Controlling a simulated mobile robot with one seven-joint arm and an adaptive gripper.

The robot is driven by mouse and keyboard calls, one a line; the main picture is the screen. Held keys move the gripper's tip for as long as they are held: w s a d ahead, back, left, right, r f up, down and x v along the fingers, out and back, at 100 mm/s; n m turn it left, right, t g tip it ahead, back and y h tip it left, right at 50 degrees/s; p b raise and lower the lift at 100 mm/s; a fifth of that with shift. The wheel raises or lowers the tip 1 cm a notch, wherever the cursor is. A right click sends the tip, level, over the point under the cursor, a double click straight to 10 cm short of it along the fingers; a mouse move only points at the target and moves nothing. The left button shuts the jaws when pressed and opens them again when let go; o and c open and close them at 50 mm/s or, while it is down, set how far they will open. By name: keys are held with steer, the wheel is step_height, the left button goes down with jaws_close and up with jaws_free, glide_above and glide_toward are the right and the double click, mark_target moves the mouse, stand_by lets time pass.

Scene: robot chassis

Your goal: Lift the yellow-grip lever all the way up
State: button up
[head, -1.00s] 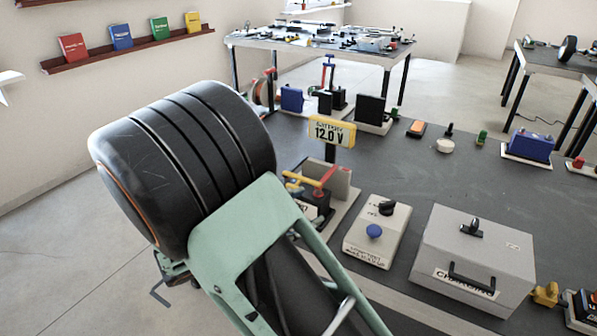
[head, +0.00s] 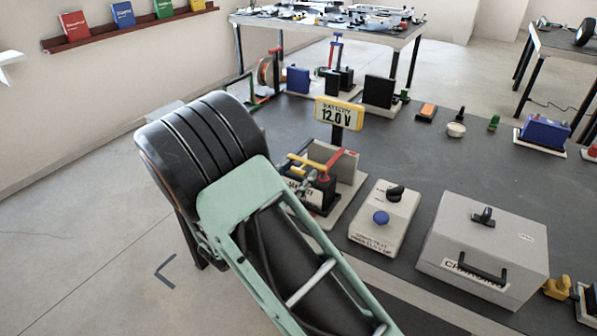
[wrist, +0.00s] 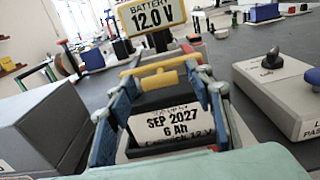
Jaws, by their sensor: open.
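The lever's yellow grip (head: 307,160) is a bar above a small black battery unit with a pale label (head: 300,191) on the bench. In the wrist view the yellow grip (wrist: 150,79) lies crosswise, roughly level, at the far end of my open gripper (wrist: 160,92). The blue-grey fingers stand on either side of the label reading "SEP 2027 6 Ah" (wrist: 172,122). The fingertips look close to the grip; I cannot tell whether they touch it. In the head view my gripper (head: 306,186) is small and partly hidden by my arm.
A yellow "BATTERY 12.0 V" sign (head: 339,113) stands behind the lever. A red handle (head: 335,158) is beside the grip. To the right are a switch box with a blue button (head: 383,219) and a large grey case (head: 484,245). A dark grey block (wrist: 45,125) is left of my gripper.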

steer(key=shift+w+d, duration=0.3)
steer(key=shift+w, duration=0.2)
jaws_close()
